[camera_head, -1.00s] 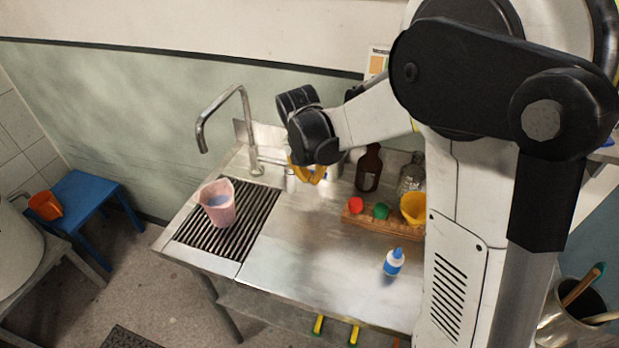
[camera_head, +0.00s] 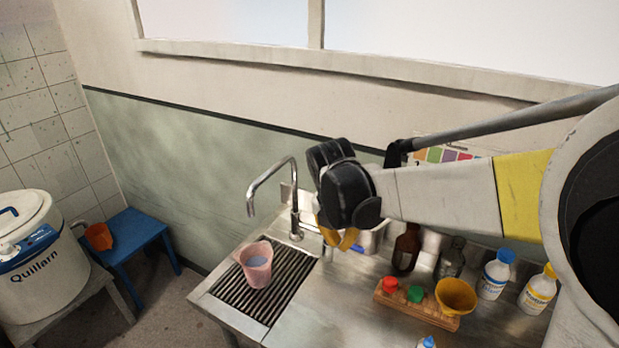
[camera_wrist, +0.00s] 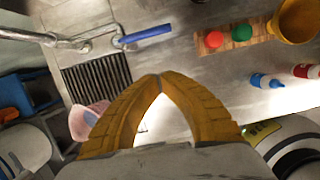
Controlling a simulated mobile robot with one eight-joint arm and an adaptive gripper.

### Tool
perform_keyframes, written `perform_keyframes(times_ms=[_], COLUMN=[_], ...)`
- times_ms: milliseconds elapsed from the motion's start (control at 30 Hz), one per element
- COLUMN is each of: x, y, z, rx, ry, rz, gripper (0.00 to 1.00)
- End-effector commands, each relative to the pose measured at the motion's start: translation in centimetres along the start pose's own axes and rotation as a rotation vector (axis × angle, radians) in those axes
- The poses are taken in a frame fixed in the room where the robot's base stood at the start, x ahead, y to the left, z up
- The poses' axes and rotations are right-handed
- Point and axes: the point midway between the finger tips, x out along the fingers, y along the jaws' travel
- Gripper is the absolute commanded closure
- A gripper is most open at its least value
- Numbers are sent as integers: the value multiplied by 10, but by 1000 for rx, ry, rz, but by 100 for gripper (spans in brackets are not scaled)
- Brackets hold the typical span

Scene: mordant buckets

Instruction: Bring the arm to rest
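My arm reaches in from the right in the head view, held out above the steel sink bench (camera_head: 330,315). My gripper (camera_head: 337,240) hangs at its end, its yellow fingers in front of the back of the bench. In the wrist view the two fingertips of my gripper (camera_wrist: 160,77) meet, with nothing visible between them. The fingers look shut and empty. A pink beaker (camera_head: 257,265) with liquid stands on the ribbed drainer, left of my gripper and apart from it; it also shows partly behind a finger in the wrist view (camera_wrist: 78,122).
A steel tap (camera_head: 271,182) rises left of my gripper. A blue stool (camera_head: 137,233) stands left of the bench.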

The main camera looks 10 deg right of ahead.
Motion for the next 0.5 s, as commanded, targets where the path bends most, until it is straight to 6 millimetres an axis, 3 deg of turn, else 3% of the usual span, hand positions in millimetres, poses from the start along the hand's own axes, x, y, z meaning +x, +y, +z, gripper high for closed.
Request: perform_keyframes(times_ms=[167,267,500], x=[-12,-27,-50], y=[-17,-39,-99], z=[-6,-17,-57], rx=[209,515,1444], ry=[-9,-11,80], rz=[38,96,282], gripper=[100,100,100])
